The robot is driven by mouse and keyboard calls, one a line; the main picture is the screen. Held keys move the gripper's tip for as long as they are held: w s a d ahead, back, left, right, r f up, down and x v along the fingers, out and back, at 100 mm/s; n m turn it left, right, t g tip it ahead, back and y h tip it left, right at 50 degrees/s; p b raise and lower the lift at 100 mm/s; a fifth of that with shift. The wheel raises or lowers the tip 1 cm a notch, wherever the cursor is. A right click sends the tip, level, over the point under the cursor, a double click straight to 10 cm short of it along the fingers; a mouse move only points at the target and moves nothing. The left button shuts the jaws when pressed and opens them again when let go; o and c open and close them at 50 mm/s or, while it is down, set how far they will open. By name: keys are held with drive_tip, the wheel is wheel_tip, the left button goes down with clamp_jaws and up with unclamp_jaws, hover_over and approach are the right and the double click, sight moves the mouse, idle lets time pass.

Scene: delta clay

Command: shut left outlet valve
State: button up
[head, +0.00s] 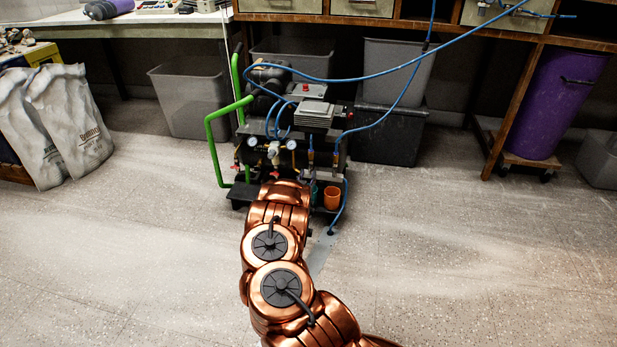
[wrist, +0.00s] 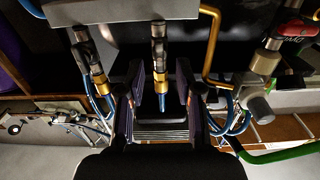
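The compressor (head: 313,112) stands on the floor ahead, with gauges, a regulator and two outlet fittings on its front. The left outlet valve (head: 311,153) has a blue hose. In the wrist view, where the scene appears upside down, this valve (wrist: 158,54) is a grey and brass fitting near the middle. My gripper (wrist: 160,82) is open, with one dark finger on each side of the fitting and gaps visible. The right outlet valve (wrist: 92,65) is outside the fingers, to the left there. My gripper's fingers are hidden behind my copper arm in the head view.
Blue hoses (head: 378,72) loop around the compressor and up to the bench. A green handle (head: 212,140) stands at its left, an orange cup (head: 332,197) low at its right. Grey bins (head: 190,97) stand behind.

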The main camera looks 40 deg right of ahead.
sight(310, 170)
drive_tip(key=shift+b+x, duration=0.35)
drive_tip(key=shift+x, duration=0.75)
drive_tip(key=shift+c, duration=0.3)
clamp_jaws()
